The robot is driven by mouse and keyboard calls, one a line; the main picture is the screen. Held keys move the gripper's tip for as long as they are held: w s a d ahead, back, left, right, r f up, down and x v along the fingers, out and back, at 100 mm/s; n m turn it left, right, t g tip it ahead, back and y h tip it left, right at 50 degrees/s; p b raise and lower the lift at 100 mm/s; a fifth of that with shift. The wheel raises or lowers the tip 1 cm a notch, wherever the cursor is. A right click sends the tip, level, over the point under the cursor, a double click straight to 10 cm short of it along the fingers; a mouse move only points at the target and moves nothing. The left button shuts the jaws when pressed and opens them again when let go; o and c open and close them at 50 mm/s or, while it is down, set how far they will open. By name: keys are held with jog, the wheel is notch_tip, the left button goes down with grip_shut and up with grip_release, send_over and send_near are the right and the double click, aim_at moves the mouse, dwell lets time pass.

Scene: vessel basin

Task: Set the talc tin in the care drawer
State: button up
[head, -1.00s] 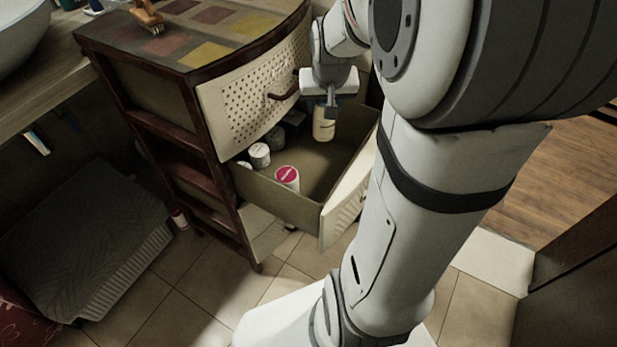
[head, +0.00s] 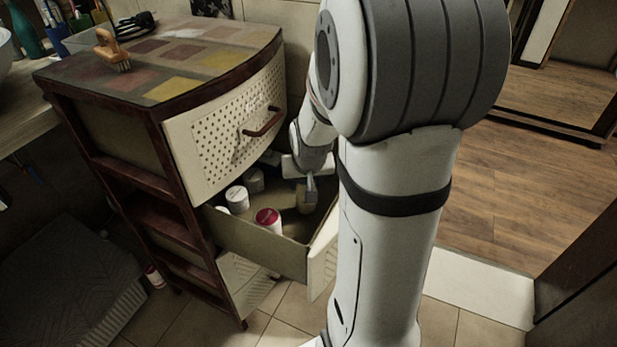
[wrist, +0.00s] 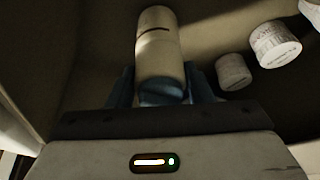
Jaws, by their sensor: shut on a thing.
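The talc tin (wrist: 158,48) is a cream cylinder with a dark slot line. In the wrist view it stands between the two fingers of my gripper (wrist: 162,95), which is shut on it. In the head view my gripper (head: 308,190) reaches down inside the open care drawer (head: 262,240), and the tin (head: 304,203) shows low within the drawer's walls, partly hidden by the fingers. I cannot tell whether the tin touches the drawer floor.
White containers also show at right in the wrist view (wrist: 275,45). A perforated drawer front (head: 225,140) is above.

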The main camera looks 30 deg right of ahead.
jog(key=shift+w+d+f+b, duration=0.15)
jog(key=shift+w+f+b, duration=0.05)
jog(key=shift+w, duration=0.25)
jog(key=shift+w+d+f+b, duration=0.2)
jog(key=shift+w+b, duration=0.05)
jog(key=shift+w, duration=0.25)
jog(key=shift+w+d+f+b, duration=0.15)
jog(key=shift+w+f+b, duration=0.05)
jog(key=shift+w, duration=0.25)
jog(key=shift+f, duration=0.2)
jog(key=o, duration=1.1)
jog(key=shift+r, duration=0.1)
